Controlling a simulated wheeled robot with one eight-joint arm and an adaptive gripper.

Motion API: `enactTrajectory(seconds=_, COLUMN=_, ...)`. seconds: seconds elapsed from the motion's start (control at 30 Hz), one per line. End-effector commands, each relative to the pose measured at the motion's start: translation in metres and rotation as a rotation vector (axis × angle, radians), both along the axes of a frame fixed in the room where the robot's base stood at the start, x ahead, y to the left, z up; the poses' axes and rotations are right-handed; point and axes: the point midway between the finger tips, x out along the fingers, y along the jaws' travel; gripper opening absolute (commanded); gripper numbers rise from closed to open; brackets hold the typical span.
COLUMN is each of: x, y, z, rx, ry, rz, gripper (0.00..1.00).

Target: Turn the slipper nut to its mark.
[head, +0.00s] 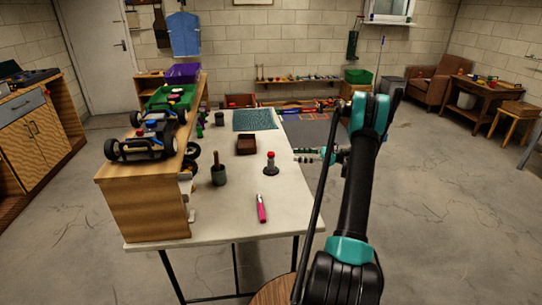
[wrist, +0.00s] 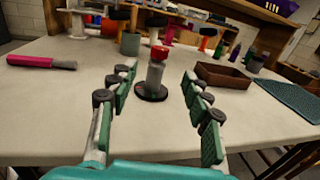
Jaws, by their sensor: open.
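A racecar (head: 145,140) with black wheels and blue parts sits on top of the wooden shelf at the table's left end. I cannot make out the slipper nut or its mark in either view. A grey post with a red top (head: 270,163) stands upright on a round dark base on the table. It also shows in the wrist view (wrist: 155,75), ahead of my gripper and between the lines of its fingers. My gripper (head: 304,155) is at the table's right edge, to the right of the post. In the wrist view my gripper (wrist: 157,82) is open and empty.
A brown tray (head: 246,145), a teal mat (head: 254,120) and a dark cup with a handle in it (head: 218,175) are on the table. A pink-handled tool (head: 261,209) lies near the front. Green (head: 172,97) and purple (head: 183,73) bins stand behind the car. The front right tabletop is clear.

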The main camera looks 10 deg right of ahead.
Motion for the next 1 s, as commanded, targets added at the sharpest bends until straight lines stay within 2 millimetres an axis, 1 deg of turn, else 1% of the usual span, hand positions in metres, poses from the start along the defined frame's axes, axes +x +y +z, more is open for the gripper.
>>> enactTrajectory(seconds=0.03, x=0.002, y=0.011, z=0.0, rx=0.0, ry=0.0, rz=0.002, gripper=0.49)
enactTrajectory(seconds=0.3, x=0.012, y=0.064, z=0.0, rx=-0.001, ry=-0.001, rz=0.003, gripper=0.49)
enactTrajectory(seconds=0.43, x=0.017, y=0.088, z=0.0, rx=-0.001, ry=-0.001, rz=0.003, gripper=0.49)
enactTrajectory(seconds=0.6, x=0.023, y=0.112, z=0.0, rx=-0.001, ry=-0.001, rz=0.001, gripper=0.49)
enactTrajectory(seconds=0.8, x=0.025, y=0.125, z=0.0, rx=-0.001, ry=-0.001, rz=0.0, gripper=0.49)
enactTrajectory(seconds=1.0, x=0.026, y=0.126, z=0.0, rx=-0.001, ry=-0.001, rz=-0.001, gripper=0.49)
